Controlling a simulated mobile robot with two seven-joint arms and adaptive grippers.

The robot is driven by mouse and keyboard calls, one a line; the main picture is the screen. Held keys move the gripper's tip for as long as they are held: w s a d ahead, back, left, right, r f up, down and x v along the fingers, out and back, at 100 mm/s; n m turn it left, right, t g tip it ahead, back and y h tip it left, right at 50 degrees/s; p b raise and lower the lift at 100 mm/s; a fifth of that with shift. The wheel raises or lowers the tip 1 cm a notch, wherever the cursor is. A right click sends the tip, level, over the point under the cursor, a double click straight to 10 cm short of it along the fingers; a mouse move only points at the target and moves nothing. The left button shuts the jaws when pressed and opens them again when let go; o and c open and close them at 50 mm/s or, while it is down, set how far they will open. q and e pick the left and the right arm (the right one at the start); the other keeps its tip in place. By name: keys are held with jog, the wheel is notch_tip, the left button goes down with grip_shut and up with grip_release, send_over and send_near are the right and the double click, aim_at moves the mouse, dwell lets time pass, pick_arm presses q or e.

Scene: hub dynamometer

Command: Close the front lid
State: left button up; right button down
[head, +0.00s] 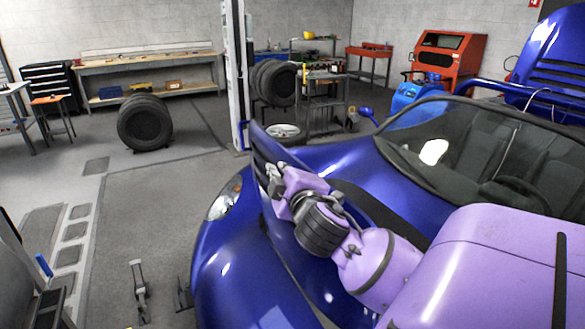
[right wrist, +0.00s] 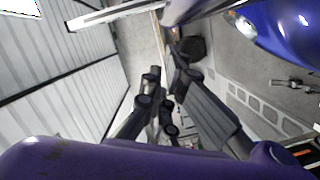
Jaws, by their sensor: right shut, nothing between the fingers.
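The blue car (head: 352,172) fills the right of the head view. Its front lid (head: 263,146) stands raised and tilted, seen nearly edge-on, above the nose. My purple right arm reaches across the car from the lower right. My right gripper (head: 271,180) is shut and empty, close against the lid in the picture; I cannot tell whether it touches. The arm hides part of the lid. The right wrist view shows my right gripper (right wrist: 172,75) from behind, with the blue car (right wrist: 285,30) at the upper right. My left gripper is in neither view.
A tire (head: 145,122) stands on the floor at left, near a workbench (head: 150,68). Lift arms (head: 138,290) lie on the floor left of the car. The floor between is mostly clear.

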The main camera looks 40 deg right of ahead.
jog(key=w+d+f, duration=0.2)
jog(key=d, duration=0.3)
jog(key=shift+w+d, duration=0.15)
jog(key=shift+w, duration=0.1)
jog(key=shift+d, duration=0.1)
